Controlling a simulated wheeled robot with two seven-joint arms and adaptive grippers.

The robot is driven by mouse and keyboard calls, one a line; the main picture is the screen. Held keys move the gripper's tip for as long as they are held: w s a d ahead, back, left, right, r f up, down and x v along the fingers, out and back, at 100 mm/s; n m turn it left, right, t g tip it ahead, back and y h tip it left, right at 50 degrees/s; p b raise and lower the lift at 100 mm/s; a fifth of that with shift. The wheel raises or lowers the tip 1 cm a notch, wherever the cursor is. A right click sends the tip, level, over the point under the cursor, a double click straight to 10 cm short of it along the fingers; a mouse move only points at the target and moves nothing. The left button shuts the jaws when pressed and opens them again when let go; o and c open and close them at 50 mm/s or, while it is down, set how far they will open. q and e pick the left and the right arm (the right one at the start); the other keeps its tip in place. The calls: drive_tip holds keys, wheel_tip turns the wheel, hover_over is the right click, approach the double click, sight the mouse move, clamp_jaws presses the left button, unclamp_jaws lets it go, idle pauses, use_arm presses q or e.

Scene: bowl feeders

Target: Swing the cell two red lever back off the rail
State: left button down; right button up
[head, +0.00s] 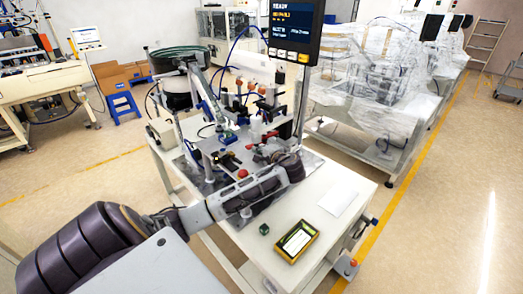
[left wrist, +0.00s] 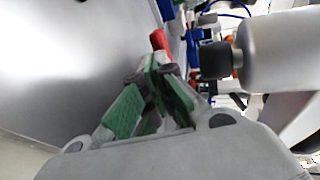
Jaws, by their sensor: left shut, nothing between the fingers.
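In the left wrist view a red lever end (left wrist: 158,40) stands just beyond the tips of my left gripper (left wrist: 152,68). The green-padded fingers are shut and empty, and their tips look close to the red end; I cannot tell whether they touch. In the head view my left gripper (head: 266,149) is at the front of the feeder station, beside a small red part (head: 270,134) that seems to be the lever. The rail and the lever's pivot are too small or hidden to make out. My right gripper is not in view.
In the left wrist view a grey cylinder with a black tip (left wrist: 215,60) stands close to the right of the fingers. A red knob (head: 243,173) is on the station's front. A yellow-framed device (head: 297,241) and white sheet (head: 338,200) lie on the bench.

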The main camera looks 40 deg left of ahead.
use_arm(q)
drive_tip(key=shift+w+d, duration=0.1)
drive_tip(key=shift+w+d, duration=0.35)
drive_tip(key=shift+d, duration=0.05)
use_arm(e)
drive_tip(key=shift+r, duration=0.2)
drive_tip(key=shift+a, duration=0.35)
use_arm(q)
drive_tip(key=shift+d, duration=0.1)
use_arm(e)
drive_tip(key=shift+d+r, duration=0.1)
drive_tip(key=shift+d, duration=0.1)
